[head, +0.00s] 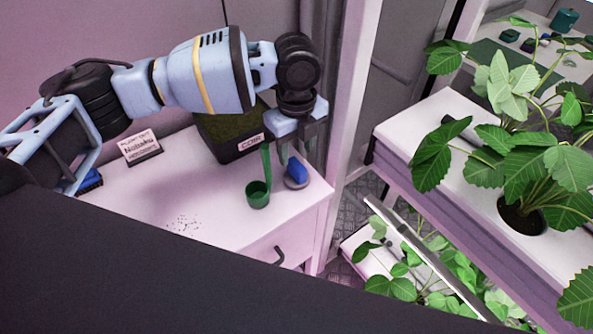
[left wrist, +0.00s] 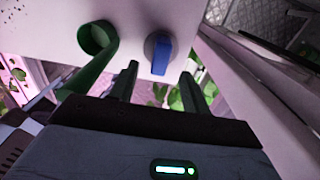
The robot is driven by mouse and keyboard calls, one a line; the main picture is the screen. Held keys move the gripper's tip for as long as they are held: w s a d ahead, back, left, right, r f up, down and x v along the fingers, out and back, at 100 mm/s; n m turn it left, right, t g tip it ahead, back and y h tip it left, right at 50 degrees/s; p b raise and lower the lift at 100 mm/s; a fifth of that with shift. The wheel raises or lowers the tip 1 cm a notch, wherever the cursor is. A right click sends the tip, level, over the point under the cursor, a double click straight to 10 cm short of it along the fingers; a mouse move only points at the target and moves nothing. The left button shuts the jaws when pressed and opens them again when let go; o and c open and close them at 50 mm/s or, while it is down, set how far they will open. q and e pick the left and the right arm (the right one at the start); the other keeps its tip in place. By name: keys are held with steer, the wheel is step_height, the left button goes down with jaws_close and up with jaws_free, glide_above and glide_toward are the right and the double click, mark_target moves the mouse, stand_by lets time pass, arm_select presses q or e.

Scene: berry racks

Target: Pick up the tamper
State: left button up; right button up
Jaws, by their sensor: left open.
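The tamper, with a blue handle on a round grey base, stands on the white cabinet top near its right edge; it shows in the head view (head: 297,174) and in the left wrist view (left wrist: 160,54). My left gripper (head: 296,148) points down just above the tamper. In the left wrist view its two fingers (left wrist: 159,75) are apart, with the blue handle lying between and beyond their tips. The gripper is open and empty. Whether a finger touches the handle I cannot tell. My right gripper is in neither view.
A green scoop (head: 258,194) with a long upright handle stands close left of the tamper. A dark green box labelled COIR (head: 222,140) and a name sign (head: 140,148) are behind on the cabinet top (head: 120,200). A plant rack (head: 455,170) stands to the right.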

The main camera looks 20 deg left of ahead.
mark_target(296, 164)
arm_select(q)
steer(key=shift+f, duration=3.1)
jaws_close()
steer(key=shift+r, duration=0.2)
step_height(296, 164, up, 10)
steer(key=shift+f, duration=0.1)
